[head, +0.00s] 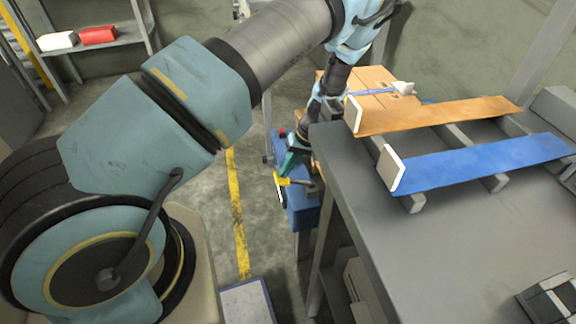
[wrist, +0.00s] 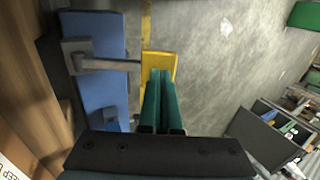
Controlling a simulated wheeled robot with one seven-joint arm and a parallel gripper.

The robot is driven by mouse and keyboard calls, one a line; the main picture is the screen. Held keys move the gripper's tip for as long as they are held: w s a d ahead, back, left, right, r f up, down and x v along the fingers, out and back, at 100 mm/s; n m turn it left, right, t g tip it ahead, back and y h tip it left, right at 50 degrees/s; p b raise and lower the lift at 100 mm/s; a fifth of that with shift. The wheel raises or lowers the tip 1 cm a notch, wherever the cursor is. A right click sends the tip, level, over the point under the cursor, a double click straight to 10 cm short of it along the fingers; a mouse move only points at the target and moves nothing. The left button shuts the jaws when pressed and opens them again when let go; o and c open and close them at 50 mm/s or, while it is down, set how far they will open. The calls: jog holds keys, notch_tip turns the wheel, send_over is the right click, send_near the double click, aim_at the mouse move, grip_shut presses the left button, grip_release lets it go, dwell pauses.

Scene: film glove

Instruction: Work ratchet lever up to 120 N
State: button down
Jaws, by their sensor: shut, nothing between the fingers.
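The ratchet lever is a grey bar (wrist: 108,64) that ends in a yellow grip (wrist: 160,58). It reaches out from a blue machine body (wrist: 92,28). In the head view the yellow grip (head: 281,180) shows beside the blue machine (head: 302,217), near the table's left side. My gripper (wrist: 161,73) has dark green fingers, shut together and empty. The fingertips overlap the lower part of the yellow grip in the wrist view; I cannot tell whether they touch it. In the head view my gripper (head: 288,168) is just above the grip. No force reading is legible.
A grey table (head: 440,240) stands on the right, bearing an orange strip (head: 440,116) and a blue strip (head: 480,162). Cardboard boxes (head: 372,80) stand behind the machine. A yellow line (head: 237,215) crosses the open floor to its left.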

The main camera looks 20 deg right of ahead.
aim_at(276, 176)
jog(key=shift+a, duration=0.15)
jog(key=shift+w+a+f+h, duration=0.1)
jog(key=shift+a+f+h, duration=0.3)
jog(key=shift+h, duration=0.1)
jog(key=shift+a+f+h+b, duration=0.55)
jog(key=shift+f+h, duration=0.35)
jog(key=shift+h, duration=0.1)
jog(key=shift+a+f+b, duration=0.2)
jog(key=shift+f+b, duration=0.05)
jog(key=shift+f, duration=0.25)
jog(key=shift+a+f+b, duration=0.2)
jog(key=shift+f, duration=0.3)
jog(key=shift+a+f, duration=0.15)
jog(key=shift+f, duration=0.1)
jog(key=shift+a+f, duration=0.1)
jog(key=shift+a, duration=0.1)
jog(key=shift+r, duration=0.4)
notch_tip(276, 176, up, 14)
jog(key=p, duration=0.2)
jog(key=shift+d, duration=0.3)
